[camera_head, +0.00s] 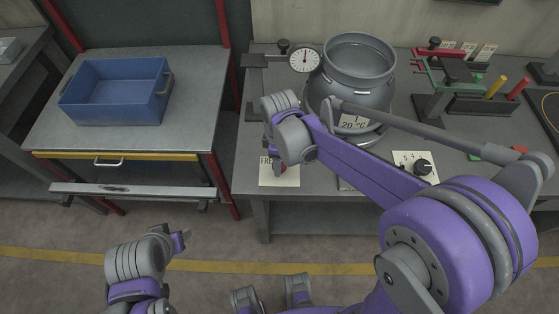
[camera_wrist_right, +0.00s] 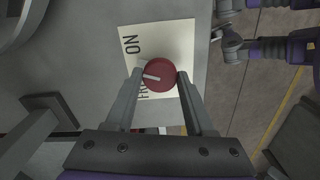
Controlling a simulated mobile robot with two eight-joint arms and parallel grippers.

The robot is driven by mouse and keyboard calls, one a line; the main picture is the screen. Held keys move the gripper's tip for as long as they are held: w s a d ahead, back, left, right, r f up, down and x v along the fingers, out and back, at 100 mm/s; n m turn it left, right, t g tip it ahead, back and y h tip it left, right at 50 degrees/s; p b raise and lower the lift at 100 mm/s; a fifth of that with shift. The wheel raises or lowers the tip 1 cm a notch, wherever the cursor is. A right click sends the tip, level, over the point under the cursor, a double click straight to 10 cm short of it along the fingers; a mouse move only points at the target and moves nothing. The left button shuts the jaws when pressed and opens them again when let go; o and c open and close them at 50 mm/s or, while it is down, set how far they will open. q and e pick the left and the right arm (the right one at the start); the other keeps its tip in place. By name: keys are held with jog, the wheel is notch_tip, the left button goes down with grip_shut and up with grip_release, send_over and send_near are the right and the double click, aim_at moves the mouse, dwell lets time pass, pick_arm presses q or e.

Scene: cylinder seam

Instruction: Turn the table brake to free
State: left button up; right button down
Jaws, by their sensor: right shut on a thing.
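The brake knob (camera_wrist_right: 158,75) is a round red knob with a white pointer mark, on a cream label (camera_wrist_right: 160,40) reading ON and FR..., the rest covered. The mark points left in the right wrist view, between the two words. My right gripper (camera_wrist_right: 159,77) is shut on the knob, one finger on each side. In the head view, the label (camera_head: 292,178) lies at the bench's front edge, and my right wrist and gripper hide most of the knob. My left gripper (camera_head: 182,241) is low at the left, away from the bench, its jaws unclear.
A grey pot (camera_head: 357,85) marked 20 °C stands on the grey bench (camera_head: 325,204) behind my right arm, beside a dial gauge (camera_head: 304,60). A black knob (camera_head: 422,167) with a numbered scale is to the right. A blue bin (camera_head: 112,98) sits on the left cart.

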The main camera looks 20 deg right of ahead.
jog(key=n, duration=0.5)
jog(key=shift+n+b, duration=0.3)
jog(key=shift+b, duration=0.1)
jog(key=n, duration=0.5)
jog(key=shift+n, duration=0.4)
jog(key=shift+c, duration=1.4)
grip_release()
notch_tip(320, 180, up, 11)
jog(key=shift+f, duration=0.1)
